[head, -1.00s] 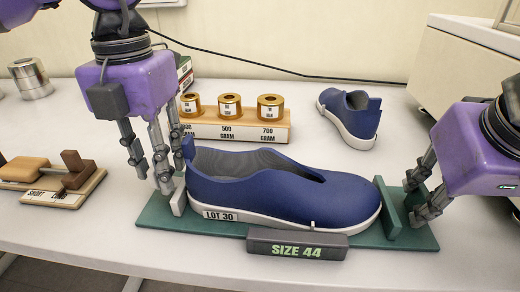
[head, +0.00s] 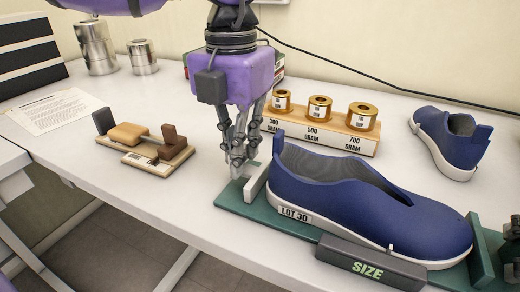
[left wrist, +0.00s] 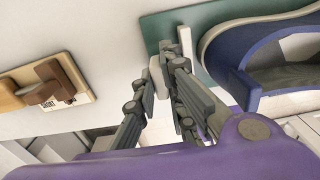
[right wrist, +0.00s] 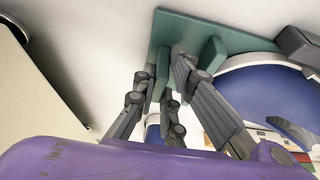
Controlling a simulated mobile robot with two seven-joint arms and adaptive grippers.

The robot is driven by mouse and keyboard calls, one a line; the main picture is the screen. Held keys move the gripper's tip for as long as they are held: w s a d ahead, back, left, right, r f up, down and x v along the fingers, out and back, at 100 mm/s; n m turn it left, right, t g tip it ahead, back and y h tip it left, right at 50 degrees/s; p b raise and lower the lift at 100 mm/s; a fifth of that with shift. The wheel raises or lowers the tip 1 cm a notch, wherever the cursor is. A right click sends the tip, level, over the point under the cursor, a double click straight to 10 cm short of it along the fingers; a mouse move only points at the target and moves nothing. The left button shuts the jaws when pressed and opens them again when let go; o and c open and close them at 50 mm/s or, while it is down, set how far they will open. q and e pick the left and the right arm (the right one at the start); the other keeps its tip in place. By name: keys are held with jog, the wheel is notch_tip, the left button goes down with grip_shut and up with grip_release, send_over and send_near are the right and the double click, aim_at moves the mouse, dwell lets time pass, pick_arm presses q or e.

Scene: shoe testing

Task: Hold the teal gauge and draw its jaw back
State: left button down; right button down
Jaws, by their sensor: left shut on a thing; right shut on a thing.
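The teal gauge (head: 228,200) lies on the table with a blue shoe (head: 365,205) marked LOT 30 on its plate. Its pale jaw (head: 255,181) stands upright at the heel end, with a narrow gap to the shoe. My left gripper (head: 238,165) points down and is shut on the jaw's pale tab; the left wrist view also shows the tab between the fingers (left wrist: 163,72). My right gripper (right wrist: 165,75) is shut on the gauge's teal toe end, beside the upright stop (right wrist: 211,55).
A dark SIZE block (head: 368,262) sits along the gauge's front edge. Behind stand brass weights on a wooden rack (head: 328,135) and another blue shoe (head: 447,140). A wooden short/long piece (head: 150,150) lies left, with clear table between it and the gauge.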

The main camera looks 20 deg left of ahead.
pick_arm(q)
jog(key=a, duration=0.3)
jog(key=shift+a, duration=0.15)
pick_arm(e)
jog(key=shift+d, duration=0.15)
pick_arm(q)
jog(key=c, duration=1.8)
grip_release()
jog(key=shift+r, duration=0.15)
notch_tip(320, 180, up, 12)
pick_arm(e)
jog(key=c, duration=1.7)
grip_release()
